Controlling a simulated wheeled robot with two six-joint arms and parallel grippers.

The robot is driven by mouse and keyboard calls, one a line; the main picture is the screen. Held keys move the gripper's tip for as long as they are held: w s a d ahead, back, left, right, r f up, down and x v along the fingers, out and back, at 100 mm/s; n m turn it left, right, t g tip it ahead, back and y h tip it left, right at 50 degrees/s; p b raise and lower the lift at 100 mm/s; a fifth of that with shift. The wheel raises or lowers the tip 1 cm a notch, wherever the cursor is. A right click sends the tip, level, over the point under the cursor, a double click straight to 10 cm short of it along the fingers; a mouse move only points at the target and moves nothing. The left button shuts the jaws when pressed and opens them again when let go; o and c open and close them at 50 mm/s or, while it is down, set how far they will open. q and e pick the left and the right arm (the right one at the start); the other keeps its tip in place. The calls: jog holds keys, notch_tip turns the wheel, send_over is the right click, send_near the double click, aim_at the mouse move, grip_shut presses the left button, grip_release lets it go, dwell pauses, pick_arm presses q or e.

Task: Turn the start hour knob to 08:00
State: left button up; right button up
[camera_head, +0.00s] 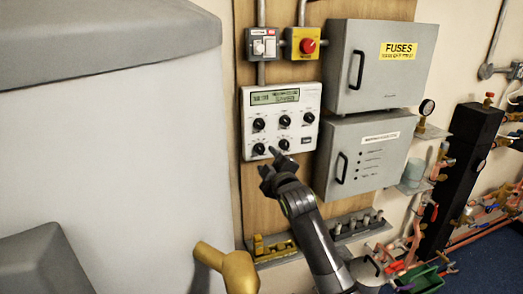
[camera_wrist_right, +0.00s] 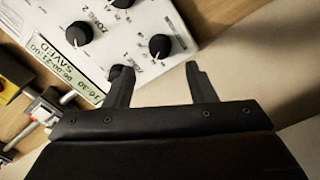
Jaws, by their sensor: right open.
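The white control panel (camera_head: 249,137) is on the wooden board, with a display (camera_head: 275,96) above several black knobs. The upper row has a left knob (camera_head: 258,124), a middle knob (camera_head: 284,121) and a right knob (camera_head: 308,118). The lower row has a left knob (camera_head: 258,149) and a middle knob (camera_head: 284,144). I cannot read which is the start hour knob. My right gripper (camera_head: 268,162) is open and empty at the panel's lower edge. In the right wrist view its fingers (camera_wrist_right: 158,72) are apart; a dark knob is partly behind one finger. The tilted display (camera_wrist_right: 65,65) seems to read "SAVED".
A red emergency button (camera_head: 308,46) is above the panel. A grey fuse box (camera_head: 380,80) and a lower grey cabinet (camera_head: 355,185) stand to its right. A large pale housing (camera_head: 120,140) fills the left. A gold-coloured fitting (camera_head: 232,268) is below.

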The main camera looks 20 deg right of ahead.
aim_at(261, 150)
jog(key=w, duration=0.4)
jog(key=shift+w+a+p, duration=0.1)
jog(key=shift+w+p, duration=0.1)
jog(key=shift+p, duration=0.2)
pick_arm(q)
jog(key=shift+s+a+r, duration=0.1)
jog(key=shift+s+r, duration=0.5)
jog(key=shift+r, duration=0.05)
pick_arm(e)
jog(key=shift+w, duration=0.9)
jog(key=c, duration=1)
jog(key=shift+o, duration=0.2)
jog(key=shift+m, duration=0.4)
jog(key=m, duration=0.4)
jog(key=shift+m, duration=0.3)
pick_arm(q)
jog(key=shift+w, duration=0.1)
pick_arm(e)
jog(key=m, duration=0.6)
jog(key=shift+d+m, duration=0.2)
jog(key=shift+m, duration=0.1)
